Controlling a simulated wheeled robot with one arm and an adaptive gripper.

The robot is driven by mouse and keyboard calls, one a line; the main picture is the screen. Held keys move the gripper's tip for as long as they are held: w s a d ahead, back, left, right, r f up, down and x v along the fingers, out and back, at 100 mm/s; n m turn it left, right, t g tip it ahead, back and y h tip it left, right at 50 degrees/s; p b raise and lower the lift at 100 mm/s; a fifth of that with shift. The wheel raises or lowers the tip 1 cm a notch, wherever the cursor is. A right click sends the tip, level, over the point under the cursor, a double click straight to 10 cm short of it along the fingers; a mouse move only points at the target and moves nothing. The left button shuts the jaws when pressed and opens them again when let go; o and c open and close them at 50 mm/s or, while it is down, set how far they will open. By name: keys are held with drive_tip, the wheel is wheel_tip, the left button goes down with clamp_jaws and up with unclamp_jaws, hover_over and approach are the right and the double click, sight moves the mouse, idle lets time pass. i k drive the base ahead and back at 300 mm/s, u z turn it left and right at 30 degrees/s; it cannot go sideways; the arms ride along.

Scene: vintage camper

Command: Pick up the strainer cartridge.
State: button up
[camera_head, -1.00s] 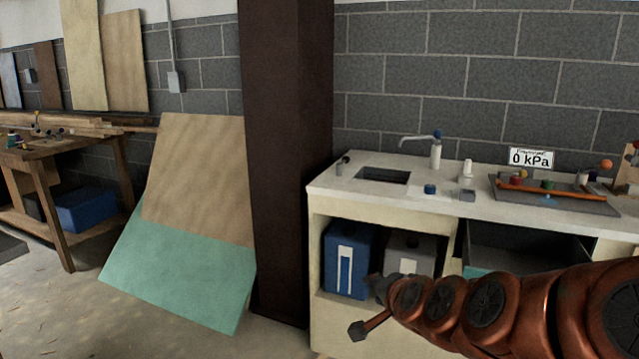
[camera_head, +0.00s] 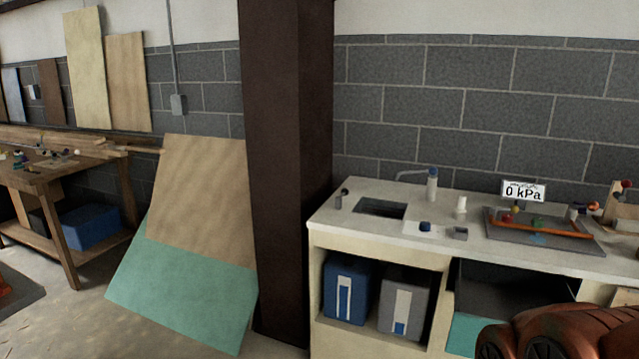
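I cannot tell which item is the strainer cartridge. A dark tray (camera_head: 590,245) on the right holds an orange pipe (camera_head: 550,226) and small coloured parts. My copper-red arm shows at the lower right, in front of the cabinet. My gripper is out of view.
A sink opening (camera_head: 381,208) and a blue-topped tap (camera_head: 432,186) are at the counter's left. Blue (camera_head: 361,285) and grey (camera_head: 420,285) boxes sit on the shelf below. A dark column (camera_head: 285,180), leaning boards (camera_head: 185,300) and a workbench (camera_head: 70,180) stand left.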

sight(461, 208)
drive_tip(key=z, duration=0.8)
drive_tip(key=i, duration=0.3)
drive_tip(key=u, duration=1)
drive_tip(key=i, duration=0.75)
drive_tip(key=u, duration=0.4)
drive_tip(key=i, duration=0.85)
drive_tip(key=z, duration=0.35)
